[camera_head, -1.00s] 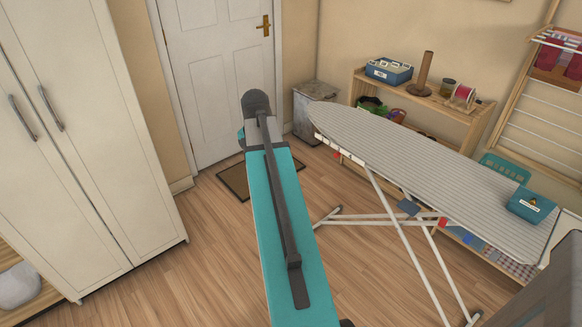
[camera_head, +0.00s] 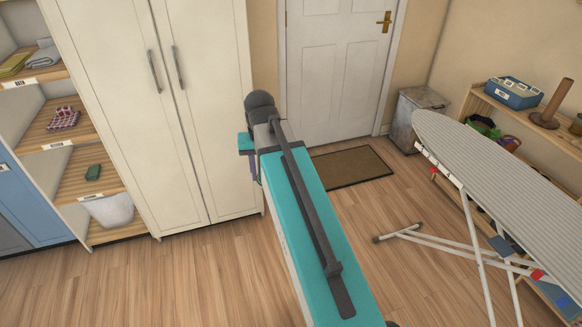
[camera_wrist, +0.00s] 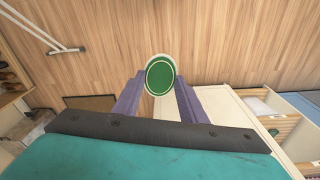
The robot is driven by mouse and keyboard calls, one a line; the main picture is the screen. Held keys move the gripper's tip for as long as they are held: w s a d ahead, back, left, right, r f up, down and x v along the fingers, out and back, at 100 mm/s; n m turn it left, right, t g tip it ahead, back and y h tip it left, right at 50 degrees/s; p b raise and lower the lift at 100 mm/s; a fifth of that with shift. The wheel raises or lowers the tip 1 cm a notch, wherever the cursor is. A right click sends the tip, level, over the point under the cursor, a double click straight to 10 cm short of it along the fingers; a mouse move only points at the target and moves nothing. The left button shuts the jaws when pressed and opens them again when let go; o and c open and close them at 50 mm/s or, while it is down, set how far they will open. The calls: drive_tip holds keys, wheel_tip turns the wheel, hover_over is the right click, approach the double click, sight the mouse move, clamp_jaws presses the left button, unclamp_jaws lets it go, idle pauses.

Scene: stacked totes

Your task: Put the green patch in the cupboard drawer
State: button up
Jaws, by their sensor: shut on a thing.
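The green patch (camera_wrist: 160,76), an oval with a pale rim, is held between the tips of the two purple fingers of my gripper (camera_wrist: 158,92) in the wrist view. My gripper (camera_head: 254,168) is mostly hidden behind my arm in the head view, where I cannot make out the patch. A tall cream cupboard (camera_head: 125,110) with two shut doors and grey handles stands left of my arm; I see no drawer on it. A blue-fronted cabinet (camera_head: 28,205) is partly in view at the far left.
Open shelves (camera_head: 80,187) at left hold folded cloths, a small green item and a pale basket (camera_head: 110,209). An ironing board (camera_head: 500,165) with splayed legs stands at right. A doormat (camera_head: 350,168) lies by the door. Floor in front of the cupboard is clear.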

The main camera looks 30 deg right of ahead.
drive_tip(key=a+n, duration=0.4)
drive_tip(key=a, duration=0.8)
drive_tip(key=shift+w+a+n, duration=0.3)
drive_tip(key=shift+w+n, duration=0.1)
drive_tip(key=shift+w, duration=0.05)
drive_tip(key=shift+s, duration=0.1)
